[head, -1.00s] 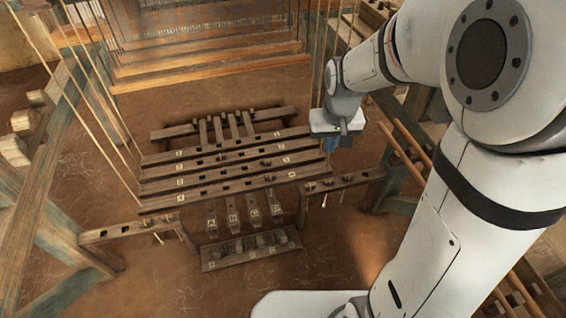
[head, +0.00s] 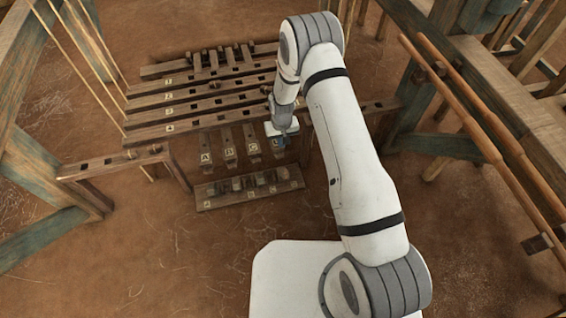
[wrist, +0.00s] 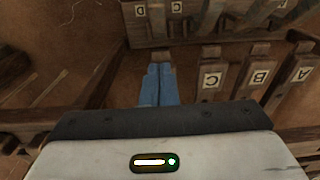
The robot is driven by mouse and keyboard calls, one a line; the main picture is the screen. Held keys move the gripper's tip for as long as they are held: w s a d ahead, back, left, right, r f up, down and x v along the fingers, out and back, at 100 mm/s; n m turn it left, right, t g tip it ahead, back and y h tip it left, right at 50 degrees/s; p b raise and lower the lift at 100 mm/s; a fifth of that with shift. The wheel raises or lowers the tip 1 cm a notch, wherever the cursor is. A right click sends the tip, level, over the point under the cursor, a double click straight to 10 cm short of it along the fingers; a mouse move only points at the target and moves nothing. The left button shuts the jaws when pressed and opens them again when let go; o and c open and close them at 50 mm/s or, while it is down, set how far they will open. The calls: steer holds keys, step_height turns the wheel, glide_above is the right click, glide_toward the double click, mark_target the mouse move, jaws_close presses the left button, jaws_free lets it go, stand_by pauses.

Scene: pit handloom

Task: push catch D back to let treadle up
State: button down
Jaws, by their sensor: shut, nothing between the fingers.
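The treadles lie side by side with letter labels; treadle C (head: 252,142) is left of my gripper, and treadle D (head: 277,153) is partly hidden by it. Catch D (head: 283,174) stands at the right end of the low catch bar (head: 220,203), in front of the treadle ends. My gripper (head: 281,143) is shut and empty, pointing down over treadle D. In the wrist view, its blue fingers (wrist: 157,85) are together and cover most of treadle D; the catch bar (wrist: 160,32) with labels D and C lies beyond them. I cannot tell whether the fingertips touch anything.
Several long slotted beams (head: 205,103) lie behind the treadles. A short slotted rail (head: 115,163) stands at the left, and another (head: 352,110) passes behind my arm. Wooden poles (head: 470,120) slope along the right. The earth floor in front of the catch bar is clear.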

steer(key=b, duration=0.3)
glide_above(283, 171)
steer(key=w, duration=0.3)
steer(key=f, duration=1)
steer(key=shift+a, duration=0.3)
steer(key=shift+s+d+f+b, duration=0.15)
steer(key=shift+s+f+b, duration=0.25)
steer(key=shift+s+f, duration=0.15)
steer(key=shift+s+d+f+b, duration=0.15)
steer(key=shift+s+f+b, duration=0.2)
steer(key=shift+s+f, duration=0.2)
steer(key=shift+s+d+f, duration=0.1)
steer(key=shift+s+f, duration=0.15)
